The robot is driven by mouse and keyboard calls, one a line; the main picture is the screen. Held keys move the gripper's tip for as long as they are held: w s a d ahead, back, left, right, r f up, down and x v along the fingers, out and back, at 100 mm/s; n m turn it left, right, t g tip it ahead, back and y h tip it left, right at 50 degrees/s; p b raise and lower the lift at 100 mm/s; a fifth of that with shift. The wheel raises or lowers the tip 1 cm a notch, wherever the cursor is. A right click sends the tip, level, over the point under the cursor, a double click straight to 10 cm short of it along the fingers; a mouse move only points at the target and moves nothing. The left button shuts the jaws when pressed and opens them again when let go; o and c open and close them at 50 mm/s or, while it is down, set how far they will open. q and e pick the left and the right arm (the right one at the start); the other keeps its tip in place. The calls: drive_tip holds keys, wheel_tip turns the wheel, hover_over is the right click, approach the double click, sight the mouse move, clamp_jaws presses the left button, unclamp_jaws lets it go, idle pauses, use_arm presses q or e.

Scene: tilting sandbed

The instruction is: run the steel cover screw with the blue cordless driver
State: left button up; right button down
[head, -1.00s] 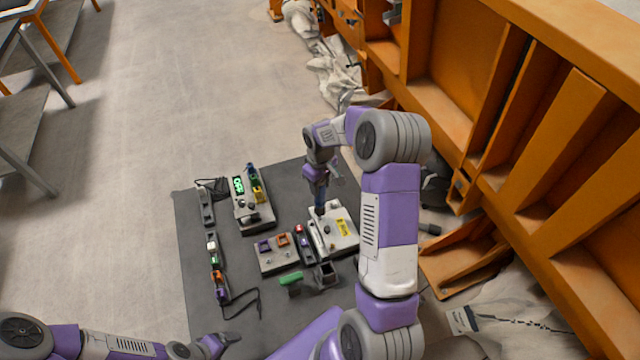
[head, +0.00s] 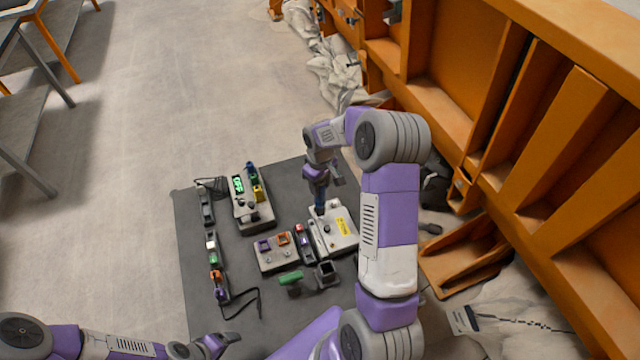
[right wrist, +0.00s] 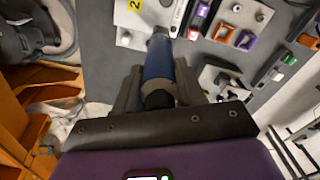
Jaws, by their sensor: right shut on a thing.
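My right gripper (head: 318,183) points down over the dark mat and is shut on the blue cordless driver (head: 320,197). In the right wrist view the driver's blue body (right wrist: 158,62) sits between the two dark fingers of that gripper (right wrist: 158,92). The driver's tip is over or at the left edge of the light grey cover plate (head: 338,236) with a yellow label; contact cannot be told. The steel screw is not discernible, being small or hidden by the driver. My left gripper (head: 222,343) is low at the bottom edge, small and away from the mat's tools.
A panel with a green display (head: 250,212) stands at the mat's back. A block with purple and orange pieces (head: 275,252), a green-handled item (head: 291,277) and a dark square holder (head: 326,274) lie nearer. Racks line the left. An orange steel frame (head: 480,110) bounds the right.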

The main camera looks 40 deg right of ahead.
use_arm(q)
drive_tip(key=shift+f+b, duration=0.3)
use_arm(e)
drive_tip(key=shift+f, duration=0.4)
idle(0.6)
use_arm(q)
drive_tip(key=shift+r, duration=0.1)
use_arm(e)
drive_tip(key=shift+r, duration=0.1)
drive_tip(key=shift+r+p, duration=0.7)
drive_tip(key=shift+r, duration=0.15)
drive_tip(key=shift+r+p, duration=1.35)
drive_tip(key=shift+r, duration=0.8)
use_arm(q)
wheel_tip(320, 180, up, 4)
drive_tip(key=shift+f, duration=0.1)
use_arm(e)
drive_tip(key=shift+f, duration=0.1)
